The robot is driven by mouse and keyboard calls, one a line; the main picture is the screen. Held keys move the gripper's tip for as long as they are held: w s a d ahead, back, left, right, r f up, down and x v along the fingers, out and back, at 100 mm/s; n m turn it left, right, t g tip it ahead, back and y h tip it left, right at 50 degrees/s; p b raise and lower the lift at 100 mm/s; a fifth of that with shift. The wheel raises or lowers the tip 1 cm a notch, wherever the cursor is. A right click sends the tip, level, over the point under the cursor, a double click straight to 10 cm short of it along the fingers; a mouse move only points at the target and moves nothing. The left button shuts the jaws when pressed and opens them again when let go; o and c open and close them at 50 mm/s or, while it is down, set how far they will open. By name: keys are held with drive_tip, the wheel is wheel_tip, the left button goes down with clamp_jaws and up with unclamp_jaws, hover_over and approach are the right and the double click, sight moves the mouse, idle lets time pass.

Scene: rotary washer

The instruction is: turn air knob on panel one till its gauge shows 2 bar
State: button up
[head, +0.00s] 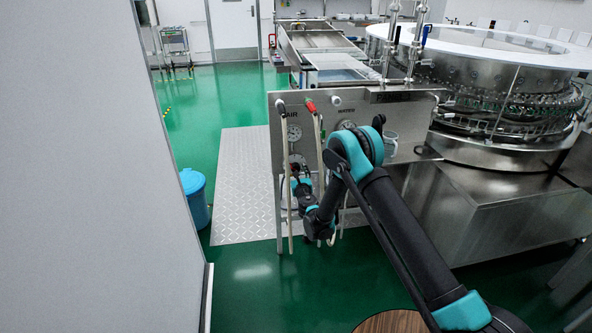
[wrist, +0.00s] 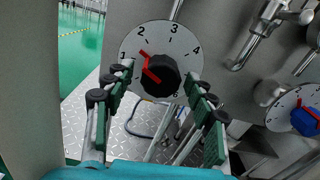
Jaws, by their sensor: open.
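In the wrist view a white dial (wrist: 185,42) numbered from 1 upward has a black knob (wrist: 163,76) at its centre. A red needle on it points up and left, between 1 and 2. My gripper (wrist: 160,80) is open, its fingers on the left and right of the black knob; I cannot tell whether they touch it. In the head view my gripper (head: 300,188) is low at the left part of the steel panel (head: 405,143), under the AIR label (head: 291,115). A small round gauge (head: 294,132) sits under that label; its reading is too small to tell.
In the wrist view a second dial with a blue knob (wrist: 305,121) is at the right. Pale hoses (head: 278,180) hang down the panel near my gripper. A blue bin (head: 195,196) stands at the left, and green floor lies in front.

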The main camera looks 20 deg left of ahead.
sight(296, 165)
drive_tip(key=shift+c, duration=0.5)
drive_tip(key=c, duration=1.1)
drive_tip(key=shift+m, duration=2.1)
drive_tip(key=o, duration=1.2)
drive_tip(key=shift+r, duration=0.1)
wheel_tip(296, 165, up, 10)
drive_tip(key=shift+f, duration=0.1)
